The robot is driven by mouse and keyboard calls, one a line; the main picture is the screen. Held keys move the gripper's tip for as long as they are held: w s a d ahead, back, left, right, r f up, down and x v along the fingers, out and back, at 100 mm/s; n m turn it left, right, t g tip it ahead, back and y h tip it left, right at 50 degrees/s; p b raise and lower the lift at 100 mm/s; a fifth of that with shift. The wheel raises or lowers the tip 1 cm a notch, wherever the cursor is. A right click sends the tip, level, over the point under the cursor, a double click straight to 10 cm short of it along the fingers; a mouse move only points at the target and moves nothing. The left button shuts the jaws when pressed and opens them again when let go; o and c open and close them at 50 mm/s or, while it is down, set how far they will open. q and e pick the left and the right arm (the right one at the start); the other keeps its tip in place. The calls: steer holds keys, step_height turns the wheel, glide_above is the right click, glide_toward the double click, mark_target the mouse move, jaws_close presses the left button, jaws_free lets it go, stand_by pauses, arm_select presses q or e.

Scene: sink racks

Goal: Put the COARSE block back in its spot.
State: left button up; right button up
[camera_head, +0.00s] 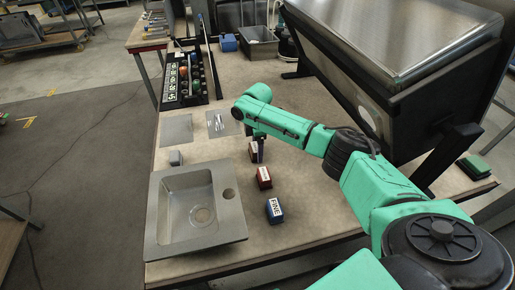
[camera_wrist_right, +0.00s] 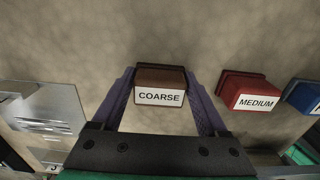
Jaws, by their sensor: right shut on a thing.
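The brown COARSE block (camera_wrist_right: 160,78), with a white label, sits between the two purple fingers of my right gripper (camera_wrist_right: 160,90), which is shut on it. In the head view the block (camera_head: 252,149) is partly hidden by a finger of my right gripper (camera_head: 258,150). It is at the far end of a row with the red MEDIUM block (camera_head: 264,178) and the blue FINE block (camera_head: 274,210). I cannot tell whether it touches the tabletop. The wrist view also shows the MEDIUM block (camera_wrist_right: 245,92) to the right, apart from the fingers. My left gripper is not in view.
A grey sink (camera_head: 165,225) lies left of the blocks. Two flat metal plates, one of them (camera_head: 177,129), lie beyond the sink. A black rack (camera_head: 169,100) with several coloured items stands at the back left. A large tilted metal panel (camera_head: 385,35) stands at the right.

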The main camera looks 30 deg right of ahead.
steer(key=o, duration=1.3)
steer(key=shift+o, duration=0.2)
step_height(320, 180, up, 12)
steer(key=shift+b, duration=0.4)
steer(key=shift+r, duration=0.1)
